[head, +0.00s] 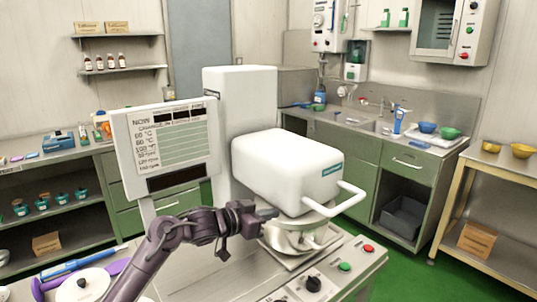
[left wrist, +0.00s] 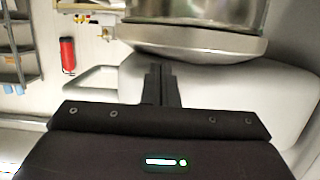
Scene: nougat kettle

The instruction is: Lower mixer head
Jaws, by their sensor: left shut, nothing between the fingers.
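The white mixer head (head: 285,168) extends from a tall white column (head: 240,105) above the steel kettle (head: 285,240). A white bar handle (head: 340,207) sticks out from its front right. My left gripper (head: 275,213) is shut and empty, at the lower front side of the head near the kettle rim. I cannot tell whether it touches the head. In the left wrist view, the closed fingers (left wrist: 160,72) point toward the head's white surface (left wrist: 225,95) and the kettle (left wrist: 195,30); the handle (left wrist: 90,78) is left of the fingers. My right gripper is out of view.
A control screen (head: 168,145) stands left of the head. Green (head: 345,267) and red (head: 368,248) buttons and a black knob (head: 314,283) sit on the machine's front. Green floor is clear at right.

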